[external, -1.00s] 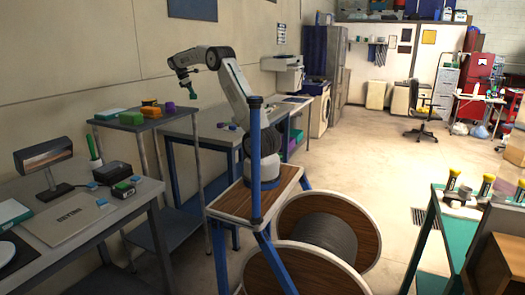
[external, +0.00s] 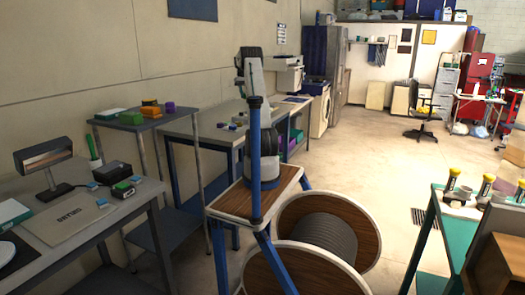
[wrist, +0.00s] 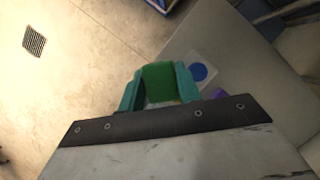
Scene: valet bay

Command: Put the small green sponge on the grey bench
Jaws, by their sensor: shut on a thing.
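The small green sponge (wrist: 159,80) shows in the wrist view, between the two teal fingers of my gripper (wrist: 160,92). My gripper is shut on it. In the external view, my arm stands upright over its base and hides the gripper and sponge. The grey bench (external: 190,126) stands along the wall behind my arm in the external view. In the wrist view, a grey top (wrist: 250,72) lies below and right of the sponge. I cannot tell the height of the sponge above it.
A white card with a blue disc (wrist: 198,72) and a purple thing (wrist: 219,93) lie on the grey top, close to the gripper. A side table (external: 125,122) with green, orange and purple things stands left of the bench. Open floor (external: 360,165) lies right.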

